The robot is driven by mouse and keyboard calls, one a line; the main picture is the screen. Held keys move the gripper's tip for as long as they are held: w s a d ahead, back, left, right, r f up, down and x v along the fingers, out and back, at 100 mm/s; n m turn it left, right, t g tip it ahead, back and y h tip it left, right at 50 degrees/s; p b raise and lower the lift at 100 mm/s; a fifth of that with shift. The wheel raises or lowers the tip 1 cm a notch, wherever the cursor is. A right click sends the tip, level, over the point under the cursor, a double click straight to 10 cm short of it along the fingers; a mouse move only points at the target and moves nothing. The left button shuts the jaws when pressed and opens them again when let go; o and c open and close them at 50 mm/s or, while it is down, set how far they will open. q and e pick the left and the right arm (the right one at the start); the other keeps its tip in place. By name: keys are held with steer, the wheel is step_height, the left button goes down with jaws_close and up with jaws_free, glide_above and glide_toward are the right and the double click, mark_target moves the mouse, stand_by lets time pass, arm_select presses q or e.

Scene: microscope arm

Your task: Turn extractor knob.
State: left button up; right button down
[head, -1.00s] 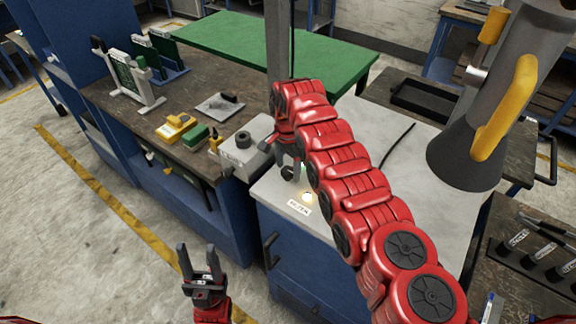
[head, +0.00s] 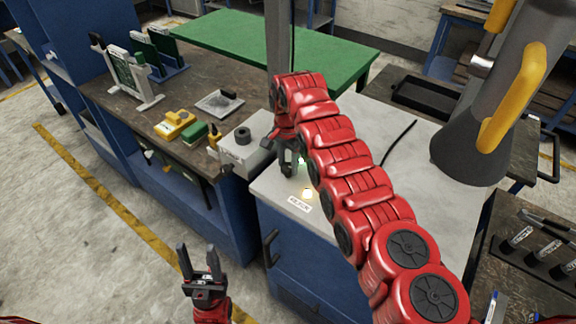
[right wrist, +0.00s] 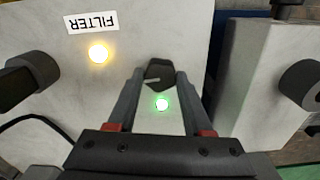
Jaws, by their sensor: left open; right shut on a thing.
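A small dark knob (right wrist: 158,73) with a pale pointer line sits on a light grey panel in the right wrist view. My right gripper (right wrist: 158,75) has its two fingertips on either side of this knob and is shut on it. A green light (right wrist: 162,104) glows between the fingers, beside the knob. In the head view my right gripper (head: 288,160) reaches down to the light grey cabinet top, and the knob is mostly hidden by the gripper and the red arm. My left gripper (head: 198,255) is open and empty, low in front of the benches.
An amber light (right wrist: 98,52) glows by a FILTER label (right wrist: 92,22). Another dark knob (right wrist: 30,82) is at the left. A grey box with a round knob (head: 242,136) stands beside the cabinet. A large grey tube with a yellow handle (head: 512,105) hangs at the right.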

steer(key=n+b, duration=0.2)
steer(key=b, duration=0.1)
steer(key=shift+w+f+n, duration=0.1)
steer(key=shift+f+n, duration=0.1)
steer(key=shift+n, duration=0.1)
steer(key=shift+n+b, duration=0.7)
steer(key=shift+n, duration=0.1)
steer(key=shift+r+n+b, duration=0.15)
steer(key=shift+n+b, duration=0.25)
steer(key=shift+n, duration=0.6)
steer(key=shift+r+n, duration=0.1)
steer(key=shift+n, duration=0.8)
steer(key=n, duration=0.2)
steer(key=shift+n, duration=0.4)
steer(key=n, duration=0.5)
steer(key=shift+n, duration=0.3)
steer(key=shift+c, duration=1.5)
jaws_free()
